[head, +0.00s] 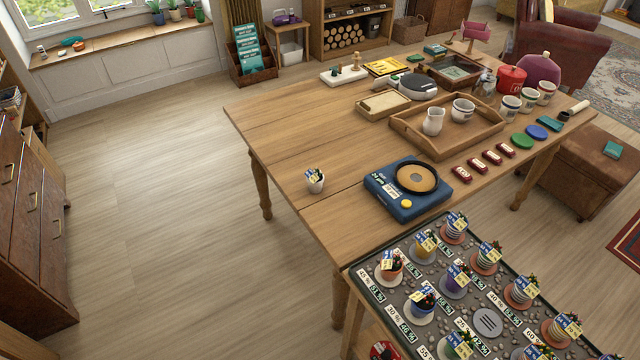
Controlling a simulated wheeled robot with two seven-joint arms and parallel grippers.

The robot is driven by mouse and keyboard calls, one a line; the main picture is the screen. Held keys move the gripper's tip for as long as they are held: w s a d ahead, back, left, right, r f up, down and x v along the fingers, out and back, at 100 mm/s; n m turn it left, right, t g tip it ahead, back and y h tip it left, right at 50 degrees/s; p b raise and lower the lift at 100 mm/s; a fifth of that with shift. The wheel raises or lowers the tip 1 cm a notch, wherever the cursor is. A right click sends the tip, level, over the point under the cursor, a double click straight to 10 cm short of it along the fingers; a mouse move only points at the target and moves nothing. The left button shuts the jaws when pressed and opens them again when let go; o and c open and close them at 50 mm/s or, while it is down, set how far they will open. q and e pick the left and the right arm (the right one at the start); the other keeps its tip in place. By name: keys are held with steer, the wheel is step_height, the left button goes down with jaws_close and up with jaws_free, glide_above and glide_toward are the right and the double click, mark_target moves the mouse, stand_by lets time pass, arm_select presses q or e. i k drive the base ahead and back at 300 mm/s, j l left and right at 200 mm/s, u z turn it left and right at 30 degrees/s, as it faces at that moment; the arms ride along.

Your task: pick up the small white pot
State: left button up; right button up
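A small white pot (315,184) stands upright on the wooden table (290,140), close to its left front edge. A small plant and a blue, yellow and white tag stick out of its top. Bare wood surrounds it, and the blue device is to its right. Neither of my grippers is in view, and nothing touches the pot.
A blue device with a round tan plate (408,190) sits right of the pot. A wooden tray (447,150) holds a white jug and cup. A dark plant tray (375,290) with several tagged pots stands in front. The floor (180,200) at left is clear.

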mark_target(315, 179)
steer(key=i+j+z, duration=0.1)
steer(key=z, duration=1.1)
steer(key=j+z, duration=0.4)
steer(key=j, duration=0.2)
steer(key=j+z, duration=0.4)
steer(key=j, duration=0.15)
steer(key=k+j+z, duration=0.2)
steer(key=j+z, duration=0.15)
steer(key=j, duration=0.15)
steer(key=k+j, duration=0.1)
steer(key=j, duration=0.25)
steer(key=k+j, duration=0.1)
steer(key=j, duration=0.25)
steer(key=k+j+z, duration=0.1)
steer(key=j, duration=0.25)
steer(key=k+j, duration=0.15)
steer(key=j, duration=0.2)
steer(key=k+j, duration=0.1)
steer(key=j, duration=0.2)
